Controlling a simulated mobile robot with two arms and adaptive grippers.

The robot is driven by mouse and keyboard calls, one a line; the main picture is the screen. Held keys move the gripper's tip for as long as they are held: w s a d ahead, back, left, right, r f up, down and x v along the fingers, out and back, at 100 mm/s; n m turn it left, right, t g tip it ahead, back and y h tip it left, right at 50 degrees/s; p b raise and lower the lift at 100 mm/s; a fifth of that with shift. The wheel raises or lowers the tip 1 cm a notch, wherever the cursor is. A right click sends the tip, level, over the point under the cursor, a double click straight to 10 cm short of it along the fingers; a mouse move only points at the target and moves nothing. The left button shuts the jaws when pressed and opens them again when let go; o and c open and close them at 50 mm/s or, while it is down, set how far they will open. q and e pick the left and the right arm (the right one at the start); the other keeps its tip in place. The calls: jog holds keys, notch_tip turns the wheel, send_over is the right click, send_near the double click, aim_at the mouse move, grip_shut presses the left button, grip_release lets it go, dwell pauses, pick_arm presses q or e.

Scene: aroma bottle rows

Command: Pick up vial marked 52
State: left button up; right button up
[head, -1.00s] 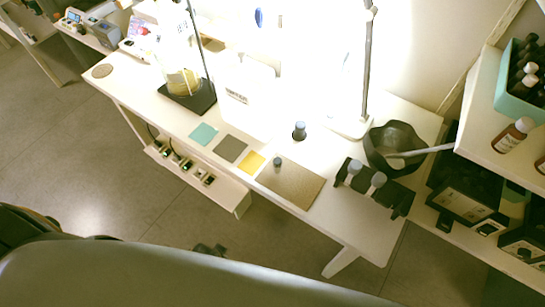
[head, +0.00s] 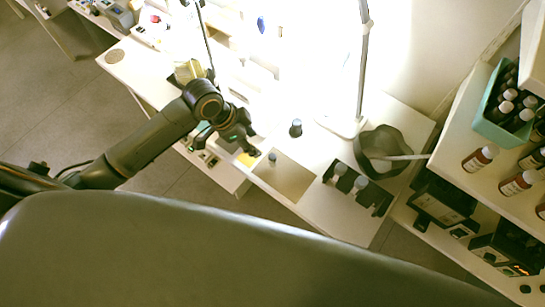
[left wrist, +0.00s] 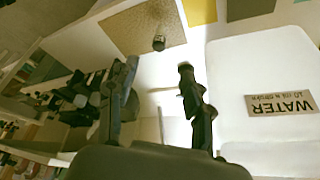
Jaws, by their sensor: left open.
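No number 52 is readable on any vial. A small dark-capped vial (head: 272,159) stands on the brown mat (head: 292,182), and it also shows in the left wrist view (left wrist: 158,42). A dark bottle (head: 296,128) stands behind the mat. Two grey-capped vials (head: 361,183) sit in a black rack (head: 380,205) to the right. My left gripper (head: 254,146) is over the table just left of the mat vial, apart from it. In the left wrist view its fingers (left wrist: 157,80) are spread and empty. My right gripper is out of view.
A white container labelled WATER (left wrist: 260,70) stands close beside the left gripper. A dark bowl (head: 385,143) with a pale handle is beyond the rack. Brown bottles (head: 480,157) and a teal crate (head: 487,128) stand on the right shelf. A lamp pole (head: 363,60) rises behind.

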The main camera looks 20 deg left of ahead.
aim_at(271, 157)
pick_arm(q)
jog(key=x, duration=0.8)
jog(key=shift+p, duration=0.4)
jog(key=shift+p+x, duration=0.65)
jog(key=shift+x, duration=2.05)
jog(key=shift+d, duration=0.1)
grip_shut()
